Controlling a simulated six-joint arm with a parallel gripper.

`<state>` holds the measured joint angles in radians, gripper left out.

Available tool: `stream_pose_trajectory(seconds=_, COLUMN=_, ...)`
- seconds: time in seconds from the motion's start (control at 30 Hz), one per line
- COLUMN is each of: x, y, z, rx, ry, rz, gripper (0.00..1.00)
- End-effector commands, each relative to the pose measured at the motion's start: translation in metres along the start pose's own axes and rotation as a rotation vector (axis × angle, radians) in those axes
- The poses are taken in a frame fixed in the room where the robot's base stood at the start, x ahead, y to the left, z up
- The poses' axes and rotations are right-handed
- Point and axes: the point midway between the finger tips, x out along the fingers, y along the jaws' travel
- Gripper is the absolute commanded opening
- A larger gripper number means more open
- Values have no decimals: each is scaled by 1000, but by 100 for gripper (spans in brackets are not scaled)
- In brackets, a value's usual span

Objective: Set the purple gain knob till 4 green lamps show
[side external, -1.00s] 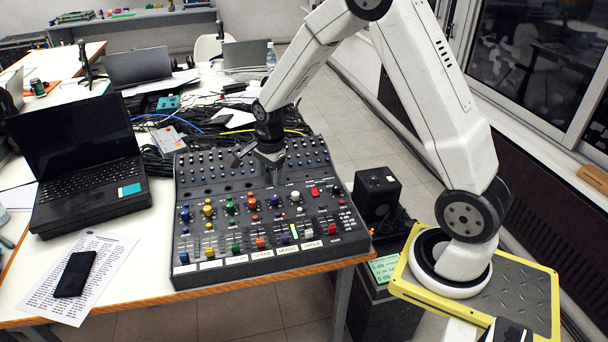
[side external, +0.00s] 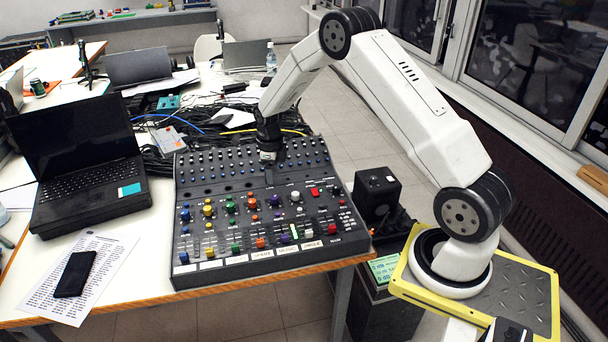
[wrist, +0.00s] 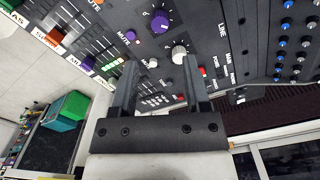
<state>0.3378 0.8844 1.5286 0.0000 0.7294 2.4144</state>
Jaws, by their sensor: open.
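The purple gain knob (wrist: 160,22) shows in the wrist view as a large round knob with a white pointer mark, beyond my fingertips. It also shows small in the side view (side external: 275,201) on the sloped mixer (side external: 213,245). My gripper (wrist: 160,62) is open and empty, above the panel. A white knob (wrist: 179,53) is close to the right fingertip; whether they touch I cannot tell. In the side view my gripper (side external: 269,178) hangs over the upper-middle of the mixer, its fingers partly merged with the dark panel.
A smaller purple knob (wrist: 130,36) sits beside the gain knob. A red button (wrist: 201,71) is near the right finger. Many coloured knobs and faders crowd the panel. A laptop (side external: 85,165) stands left of the mixer; a black speaker box (side external: 377,193) stands right.

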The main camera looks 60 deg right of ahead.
Motion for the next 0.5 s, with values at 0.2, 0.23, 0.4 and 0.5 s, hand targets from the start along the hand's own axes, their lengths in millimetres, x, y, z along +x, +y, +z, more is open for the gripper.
stream_pose_trajectory(seconds=0.2, x=6, y=0, z=0, rx=-2, ry=0, rz=0, gripper=60)
stream_pose_trajectory(seconds=0.23, x=7, y=0, z=0, rx=-2, ry=0, rz=0, gripper=60)
stream_pose_trajectory(seconds=0.4, x=19, y=0, z=0, rx=-3, ry=1, rz=1, gripper=60)
stream_pose_trajectory(seconds=0.5, x=29, y=0, z=0, rx=-3, ry=1, rz=0, gripper=60)
